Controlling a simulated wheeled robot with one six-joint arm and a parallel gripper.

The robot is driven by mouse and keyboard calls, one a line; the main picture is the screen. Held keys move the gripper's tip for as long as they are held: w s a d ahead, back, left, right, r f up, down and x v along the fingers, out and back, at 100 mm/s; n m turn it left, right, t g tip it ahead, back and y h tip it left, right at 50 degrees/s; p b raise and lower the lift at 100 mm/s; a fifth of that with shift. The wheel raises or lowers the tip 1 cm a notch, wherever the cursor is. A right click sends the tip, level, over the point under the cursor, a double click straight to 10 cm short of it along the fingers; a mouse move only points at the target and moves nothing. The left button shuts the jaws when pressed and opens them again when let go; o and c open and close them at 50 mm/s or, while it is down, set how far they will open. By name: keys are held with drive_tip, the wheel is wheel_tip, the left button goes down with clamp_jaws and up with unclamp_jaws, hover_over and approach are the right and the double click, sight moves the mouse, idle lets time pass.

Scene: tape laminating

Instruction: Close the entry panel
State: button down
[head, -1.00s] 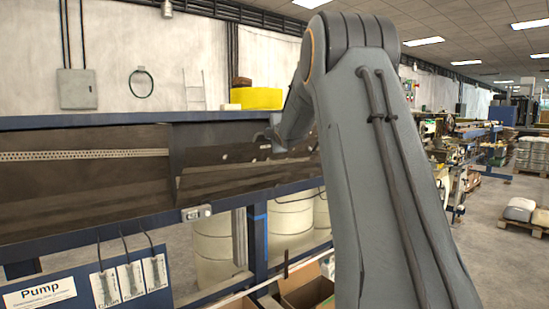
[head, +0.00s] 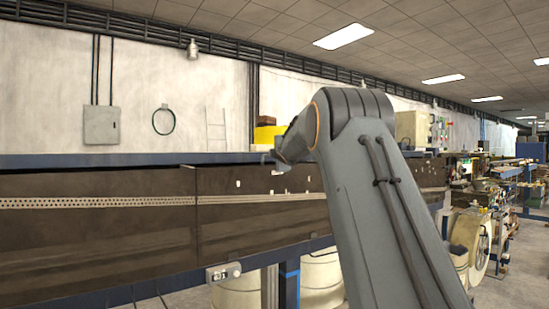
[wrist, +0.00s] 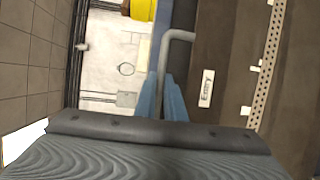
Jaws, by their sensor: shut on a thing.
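The entry panel (head: 240,215) is a dark brown sheet on the long machine in the head view, upright and roughly in line with the panel on its left. In the wrist view the brown panel (wrist: 225,60) bears a white "Entry" label (wrist: 206,88). My gripper's blue fingers (wrist: 166,85) are shut on a grey bent handle (wrist: 175,36) beside the panel's edge. In the head view my arm covers the panel's right part and my fingers are hard to make out.
A neighbouring brown panel (head: 90,230) with a perforated strip lies to the left. A metal latch (head: 223,273) sits on the lower blue frame. A yellow box (head: 268,135) stands behind the machine. Other machinery (head: 480,225) stands at the right.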

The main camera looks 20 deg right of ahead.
drive_tip(key=shift+w+d, duration=0.1)
drive_tip(key=shift+d, duration=0.25)
drive_tip(key=c, duration=2.2)
unclamp_jaws()
drive_tip(key=o, duration=0.3)
drive_tip(key=shift+w+d+f, duration=0.1)
drive_tip(key=shift+w, duration=0.05)
drive_tip(key=shift+o, duration=0.3)
drive_tip(key=shift+a, duration=0.35)
drive_tip(key=b+v, duration=0.4)
drive_tip(key=v, duration=0.3)
drive_tip(key=shift+s, duration=0.35)
drive_tip(key=shift+a, duration=0.1)
